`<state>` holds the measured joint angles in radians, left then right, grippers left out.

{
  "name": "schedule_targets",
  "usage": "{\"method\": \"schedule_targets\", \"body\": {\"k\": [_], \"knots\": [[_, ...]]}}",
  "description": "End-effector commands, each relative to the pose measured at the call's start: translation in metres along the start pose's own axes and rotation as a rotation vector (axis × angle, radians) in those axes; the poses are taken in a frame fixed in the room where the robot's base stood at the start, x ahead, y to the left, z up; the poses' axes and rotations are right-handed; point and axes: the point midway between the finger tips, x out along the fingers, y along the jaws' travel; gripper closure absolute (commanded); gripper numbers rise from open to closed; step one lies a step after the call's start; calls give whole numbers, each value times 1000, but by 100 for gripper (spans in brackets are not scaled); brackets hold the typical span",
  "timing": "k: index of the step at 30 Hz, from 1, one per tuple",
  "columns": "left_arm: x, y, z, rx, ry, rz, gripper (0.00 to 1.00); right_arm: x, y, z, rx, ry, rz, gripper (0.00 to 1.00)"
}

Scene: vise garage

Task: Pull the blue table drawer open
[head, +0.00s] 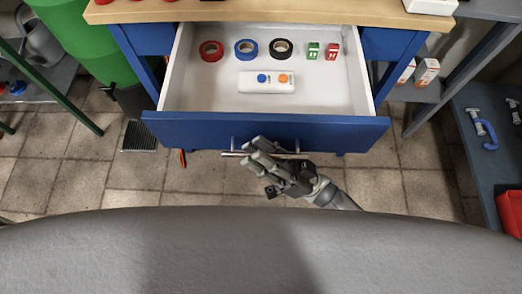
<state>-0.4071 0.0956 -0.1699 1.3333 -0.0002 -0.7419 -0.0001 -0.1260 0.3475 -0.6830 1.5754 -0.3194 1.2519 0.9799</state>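The blue table drawer (350,134) is pulled out well from under the wooden table top (280,11), and its white inside shows. Its metal bar handle (291,155) is on the front face. My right gripper (262,154) is at the handle, with its fingers over the bar. I cannot tell from above whether the fingers are closed around the bar. My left gripper is not in view.
A green barrel (90,40) stands left, and a shelf with clamps (485,125) right. Tiled floor is open in front.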

Motion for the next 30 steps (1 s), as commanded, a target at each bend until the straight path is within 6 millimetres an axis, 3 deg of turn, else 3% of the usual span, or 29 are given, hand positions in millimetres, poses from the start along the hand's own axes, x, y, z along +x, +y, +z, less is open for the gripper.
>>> {"method": "schedule_targets", "body": {"k": [8,11,21,30], "knots": [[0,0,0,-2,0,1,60,-5,0,0,0,0,-1,81],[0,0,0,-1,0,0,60,-19,0,0,0,-1,1,81],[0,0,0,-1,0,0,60,-90,1,1,1,-3,3,81],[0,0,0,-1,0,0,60,-119,0,0,0,-1,1,81]]}}
